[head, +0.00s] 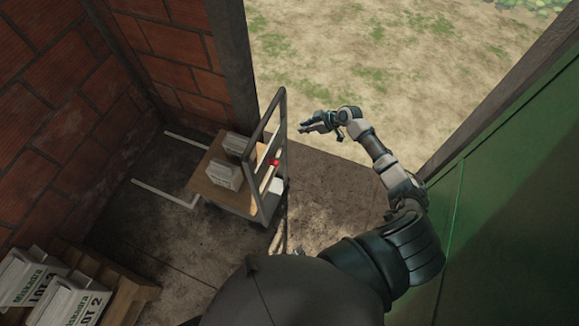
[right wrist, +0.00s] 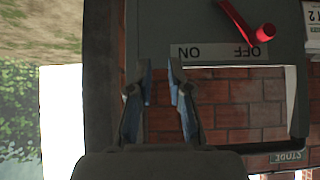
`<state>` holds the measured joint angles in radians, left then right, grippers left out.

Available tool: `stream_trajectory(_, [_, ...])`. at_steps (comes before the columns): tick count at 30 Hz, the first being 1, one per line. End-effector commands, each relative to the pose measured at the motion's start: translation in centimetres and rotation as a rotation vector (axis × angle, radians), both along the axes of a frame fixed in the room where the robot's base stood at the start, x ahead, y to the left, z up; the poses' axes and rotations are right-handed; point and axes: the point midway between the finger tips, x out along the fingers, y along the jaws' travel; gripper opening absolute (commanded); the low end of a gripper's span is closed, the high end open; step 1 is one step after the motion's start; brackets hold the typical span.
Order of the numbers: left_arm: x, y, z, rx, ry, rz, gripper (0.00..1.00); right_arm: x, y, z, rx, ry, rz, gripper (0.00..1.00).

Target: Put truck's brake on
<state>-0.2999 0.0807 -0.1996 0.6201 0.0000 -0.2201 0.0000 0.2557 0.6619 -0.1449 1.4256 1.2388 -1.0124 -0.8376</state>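The truck (head: 256,140) is a cart with a grey tubular frame and a wooden deck, left of centre in the head view. Its red brake lever (head: 275,162) shows small on the frame. In the right wrist view the red lever (right wrist: 246,28) is large, on a grey panel with an upside-down ON/OFF label (right wrist: 217,52). Its free end lies on the OFF side. My right gripper (head: 308,126) is just right of the truck frame. In the wrist view its fingers (right wrist: 158,75) are apart and empty, left of and below the lever, not touching it. My left gripper is out of view.
Boxes (head: 224,173) sit on the truck deck. More boxes marked LOT 2 (head: 72,302) lie on a wooden pallet at lower left. A brick wall (head: 50,120) bounds the left, a green panel (head: 500,190) the right. Open ground lies beyond the doorway.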

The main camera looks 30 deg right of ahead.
Motion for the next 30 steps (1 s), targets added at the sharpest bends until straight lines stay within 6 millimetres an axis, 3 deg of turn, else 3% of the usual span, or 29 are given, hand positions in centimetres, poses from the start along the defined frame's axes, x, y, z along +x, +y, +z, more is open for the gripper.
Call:
stream_trajectory(27, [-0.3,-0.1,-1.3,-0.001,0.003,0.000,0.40,1.6,-1.9,1.3,-0.001,-0.001,0.000,0.19])
stream_trajectory(30, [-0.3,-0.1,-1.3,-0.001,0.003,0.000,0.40,1.6,-1.9,1.3,-0.001,-0.001,0.000,0.41])
